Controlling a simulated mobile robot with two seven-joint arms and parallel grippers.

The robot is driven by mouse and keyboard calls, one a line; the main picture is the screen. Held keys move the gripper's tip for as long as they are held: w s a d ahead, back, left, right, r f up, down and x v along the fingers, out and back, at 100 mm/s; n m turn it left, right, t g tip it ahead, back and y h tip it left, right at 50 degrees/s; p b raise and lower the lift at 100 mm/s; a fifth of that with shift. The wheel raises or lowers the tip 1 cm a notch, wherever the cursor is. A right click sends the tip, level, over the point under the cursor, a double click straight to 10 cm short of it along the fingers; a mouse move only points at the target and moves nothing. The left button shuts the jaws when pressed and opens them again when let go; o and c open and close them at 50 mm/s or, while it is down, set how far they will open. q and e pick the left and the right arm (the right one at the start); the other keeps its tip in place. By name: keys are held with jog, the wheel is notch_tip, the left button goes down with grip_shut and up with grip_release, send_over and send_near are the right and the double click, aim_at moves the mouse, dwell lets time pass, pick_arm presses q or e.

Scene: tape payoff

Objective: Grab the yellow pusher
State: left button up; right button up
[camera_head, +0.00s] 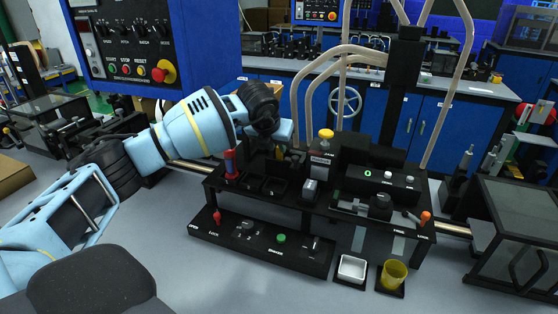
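My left arm comes in from the left, and its gripper (281,148) points down over the left part of the black bench fixture (290,197). A small yellow piece (278,153) shows at the fingertips; it may be the yellow pusher. I cannot tell whether the fingers touch it or are closed on it. A round yellow knob (326,134) stands upright on a grey and black block just right of the gripper, apart from it. My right gripper is not in view.
A control panel (125,42) hangs at upper left. Pale curved tubes (345,55) rise behind the fixture.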

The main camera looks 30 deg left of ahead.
pick_arm(q)
jog(key=x, duration=0.3)
jog(key=shift+w+f, duration=0.1)
jog(key=shift+w, duration=0.2)
grip_shut()
notch_tip(320, 180, up, 10)
jog(key=shift+r, duration=0.1)
dwell(0.4)
